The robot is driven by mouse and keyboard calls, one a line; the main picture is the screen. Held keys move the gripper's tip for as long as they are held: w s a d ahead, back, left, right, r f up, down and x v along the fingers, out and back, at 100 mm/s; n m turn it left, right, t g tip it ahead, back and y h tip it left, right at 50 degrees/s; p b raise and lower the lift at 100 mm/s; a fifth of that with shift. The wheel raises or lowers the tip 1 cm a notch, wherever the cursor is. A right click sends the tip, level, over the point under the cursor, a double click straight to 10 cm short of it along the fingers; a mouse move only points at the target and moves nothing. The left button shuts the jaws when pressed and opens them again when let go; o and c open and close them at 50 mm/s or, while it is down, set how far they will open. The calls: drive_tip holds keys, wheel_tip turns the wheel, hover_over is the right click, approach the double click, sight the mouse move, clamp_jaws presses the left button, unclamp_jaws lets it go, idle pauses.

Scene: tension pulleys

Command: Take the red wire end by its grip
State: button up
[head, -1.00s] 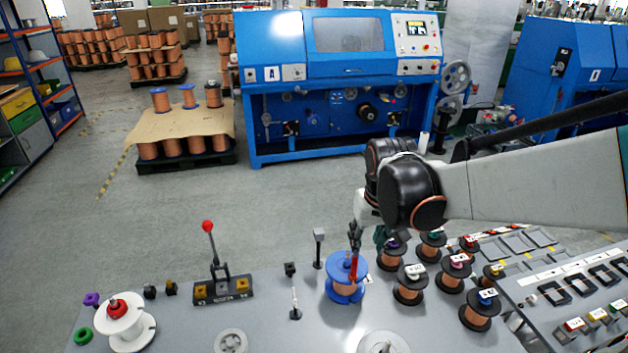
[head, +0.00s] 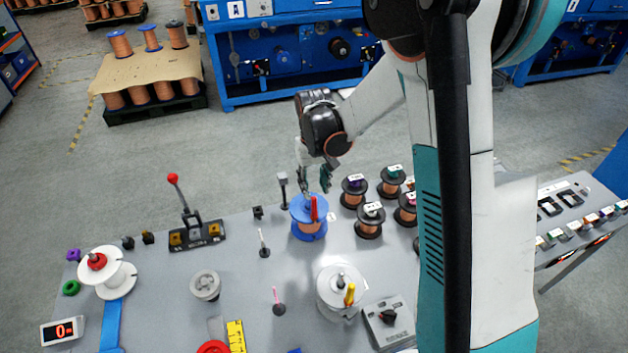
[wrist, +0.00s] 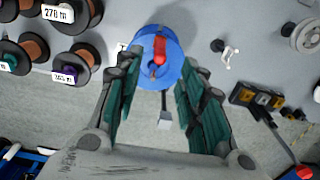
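The red grip (head: 314,209) of the wire end stands at the blue spool (head: 309,229) with copper winding on the grey table. In the wrist view, the red grip (wrist: 160,49) lies over the blue spool (wrist: 171,74), just beyond and between my fingertips. My gripper (head: 314,184) is above and behind the spool in the head view. In the wrist view, my gripper (wrist: 162,82) is open, with its green-padded fingers well apart and nothing between them. I see no contact with the red grip. The wire itself is too small to make out.
Several labelled copper spools (head: 369,220) stand right of the blue spool. A small grey post (head: 283,187) stands close to its left, with a red-knobbed lever (head: 184,207) further left. A white pulley with a yellow handle (head: 339,291) is in front. My arm hides part of the right side.

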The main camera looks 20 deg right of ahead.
sight(314, 197)
drive_tip(key=shift+f+b, duration=2.65)
drive_tip(key=shift+f, duration=1.2)
clamp_jaws()
